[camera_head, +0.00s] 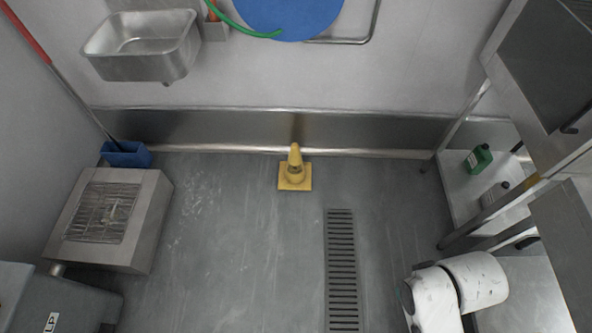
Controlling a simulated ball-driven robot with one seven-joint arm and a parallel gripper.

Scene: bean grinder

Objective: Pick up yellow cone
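A yellow cone (295,172) with a square base stands upright on the grey floor, close to the back wall near the middle of the head view. A white rounded part of my arm shows at the lower right, well apart from the cone. My gripper is not visible in this view, so its state does not show.
A metal box with a grille (103,213) and a blue bucket (126,155) stand at left. A sink (143,46) hangs on the back wall. A drain grate (341,270) lies in the floor. A steel shelf (462,205) stands at right. The floor before the cone is clear.

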